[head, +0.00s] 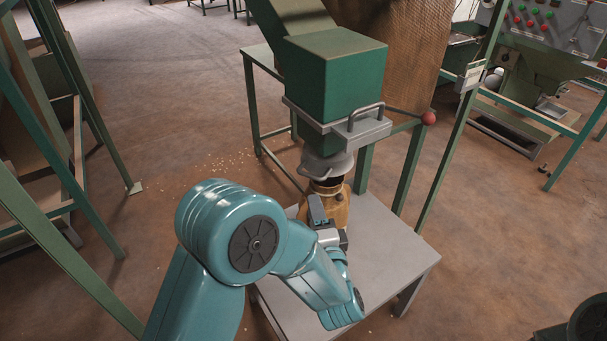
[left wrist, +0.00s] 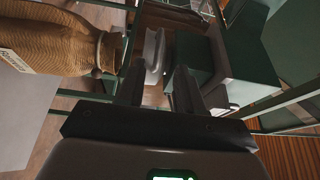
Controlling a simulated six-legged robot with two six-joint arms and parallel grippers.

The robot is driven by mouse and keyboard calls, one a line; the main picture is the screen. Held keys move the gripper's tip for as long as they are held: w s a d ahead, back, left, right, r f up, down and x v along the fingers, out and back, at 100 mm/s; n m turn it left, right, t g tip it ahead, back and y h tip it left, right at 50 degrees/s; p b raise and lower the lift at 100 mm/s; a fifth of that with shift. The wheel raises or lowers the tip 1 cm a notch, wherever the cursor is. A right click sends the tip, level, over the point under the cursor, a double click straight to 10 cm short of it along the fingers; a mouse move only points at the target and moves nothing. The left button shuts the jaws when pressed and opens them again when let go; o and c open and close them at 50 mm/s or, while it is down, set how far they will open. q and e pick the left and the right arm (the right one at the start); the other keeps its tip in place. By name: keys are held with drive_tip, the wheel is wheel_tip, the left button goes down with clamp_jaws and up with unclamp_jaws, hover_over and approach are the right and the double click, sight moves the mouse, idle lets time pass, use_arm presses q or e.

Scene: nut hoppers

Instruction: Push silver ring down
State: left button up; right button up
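The silver ring (head: 325,164) sits around the spout under the green hopper (head: 335,80), above the mouth of a tan sack (head: 338,210) on a grey table. My left gripper (head: 318,205) is in front of the sack's neck, below the ring, and partly hides the sack. In the left wrist view its two fingers (left wrist: 157,88) are apart with nothing between them. The ring (left wrist: 154,52) shows there as a pale edge beyond the fingertips, and the sack (left wrist: 55,42) lies sideways at the left. Contact with the ring is not visible. My right gripper is not in view.
The grey table (head: 395,250) has clear room right of the sack. A grey bracket with a handle (head: 365,120) juts from the hopper's front. A red ball knob (head: 428,118) sits on a lever at its right. Green frame posts stand around.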

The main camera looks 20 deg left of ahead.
sight(304, 174)
use_arm(q)
drive_tip(key=x, duration=1.2)
drive_tip(key=shift+w+a, duration=0.1)
drive_tip(key=shift+a, duration=0.05)
clamp_jaws()
